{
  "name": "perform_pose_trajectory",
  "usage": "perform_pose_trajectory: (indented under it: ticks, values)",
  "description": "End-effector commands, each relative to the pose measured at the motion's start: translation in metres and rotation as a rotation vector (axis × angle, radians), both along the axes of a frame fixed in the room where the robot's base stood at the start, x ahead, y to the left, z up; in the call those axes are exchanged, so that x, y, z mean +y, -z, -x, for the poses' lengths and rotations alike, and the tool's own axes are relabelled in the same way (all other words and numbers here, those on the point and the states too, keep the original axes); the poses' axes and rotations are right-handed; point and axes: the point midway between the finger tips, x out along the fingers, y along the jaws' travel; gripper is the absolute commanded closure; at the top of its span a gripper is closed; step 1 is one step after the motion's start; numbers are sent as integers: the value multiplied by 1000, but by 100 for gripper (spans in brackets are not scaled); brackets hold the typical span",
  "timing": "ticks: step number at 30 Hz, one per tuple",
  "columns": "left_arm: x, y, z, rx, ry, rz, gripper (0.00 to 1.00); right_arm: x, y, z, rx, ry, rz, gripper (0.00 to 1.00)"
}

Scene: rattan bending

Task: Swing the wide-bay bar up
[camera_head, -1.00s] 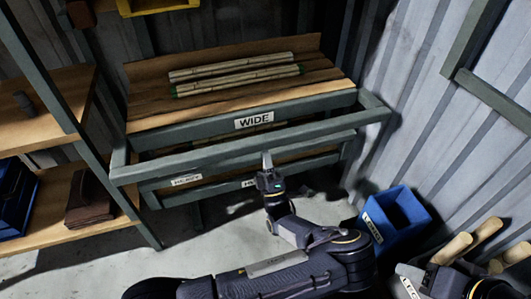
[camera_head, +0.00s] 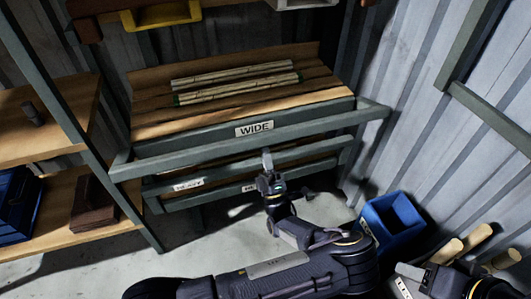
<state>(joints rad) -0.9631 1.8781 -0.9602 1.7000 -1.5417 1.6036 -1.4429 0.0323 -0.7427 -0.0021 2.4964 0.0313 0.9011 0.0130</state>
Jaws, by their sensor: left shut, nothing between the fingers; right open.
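The wide-bay bar (camera_head: 200,153) is a long grey-green bar with side arms, spanning the front of the bay below the WIDE label (camera_head: 254,128). It stands out in front of the bay and slopes up to the right in the picture. My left gripper (camera_head: 267,160) is shut and empty, with its fingertips pointing up at the underside of the bar near its middle. They look touching or very close; I cannot tell which. Several rattan poles (camera_head: 238,88) lie on the wooden shelf behind. My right gripper is out of view; only part of that arm shows at the lower right.
A lower bay with a HEAVY label (camera_head: 188,185) sits beneath. A side shelf (camera_head: 45,130) stands at the left with blue and brown boxes. A blue bin (camera_head: 390,220) is on the floor at the right, near wooden rods (camera_head: 462,243). A yellow bin (camera_head: 160,14) hangs above.

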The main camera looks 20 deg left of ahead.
Motion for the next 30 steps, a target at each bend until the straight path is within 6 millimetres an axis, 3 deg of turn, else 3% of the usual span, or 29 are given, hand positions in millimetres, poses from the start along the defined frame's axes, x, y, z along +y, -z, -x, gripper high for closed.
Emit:
perform_pose_trajectory:
  ticks: [8, 30]
  values:
    - [-1, -2, 0, -3, 1, -1, 100, 0, -1, 0, 0, 0, 0, 50]
    - [1, -37, -3, -4, 1, -2, 100, 0, -32, 0, 0, 0, 0, 50]
